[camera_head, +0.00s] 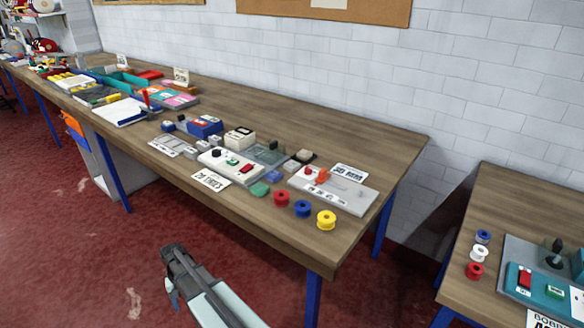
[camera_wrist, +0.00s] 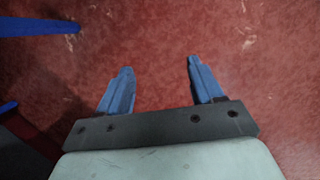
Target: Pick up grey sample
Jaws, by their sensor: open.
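Several small sample pieces lie in a row on the wooden table, right of a white machine with a red switch. My gripper (camera_head: 168,270) is low in front of the table, over the red floor and well apart from the samples. In the wrist view my gripper (camera_wrist: 159,66) is open and empty, with only floor between its blue fingers.
Red (camera_head: 281,198), blue (camera_head: 302,208) and yellow (camera_head: 326,219) spools stand near the table's front edge. A grey board (camera_head: 345,195) lies right of the samples. The table's right end (camera_head: 385,145) is clear. A second table with a teal machine (camera_head: 545,283) stands at right.

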